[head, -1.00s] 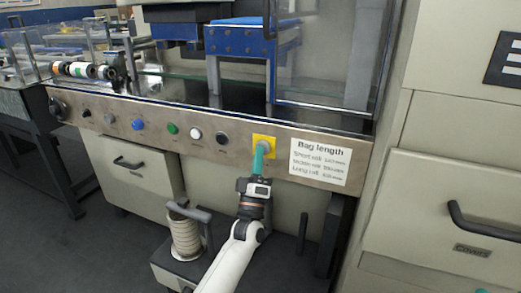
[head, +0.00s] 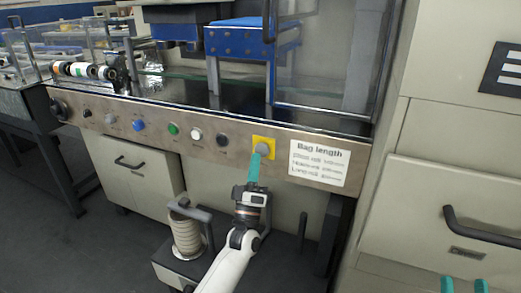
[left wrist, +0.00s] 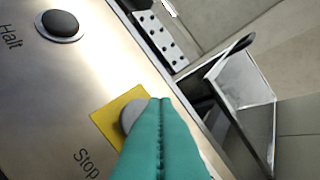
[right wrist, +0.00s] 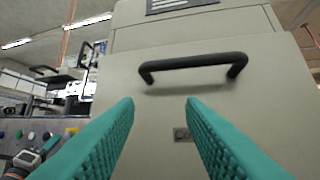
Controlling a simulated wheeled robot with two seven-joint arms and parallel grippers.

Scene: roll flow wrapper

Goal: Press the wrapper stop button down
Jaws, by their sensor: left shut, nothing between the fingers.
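The stop button is a round grey button (head: 262,149) on a yellow square plate (head: 270,142) in the wrapper's front panel. In the left wrist view the grey button (left wrist: 129,116) shows beside the word "Stop", partly hidden by my fingers. My left gripper (head: 254,157) is shut and empty, its teal fingertips at the button's lower left edge in the head view. I cannot tell whether they touch it or how deep the button sits. My right gripper (right wrist: 160,102) is open and empty, in front of a beige drawer; its fingertips show at the head view's lower right (head: 463,285).
Black (head: 222,139), white (head: 196,134), green (head: 172,128) and blue (head: 138,125) buttons line the panel (head: 240,155) to the left. A bag length sign (head: 319,163) is at right. A cabinet with a black drawer handle (head: 480,230) stands further right.

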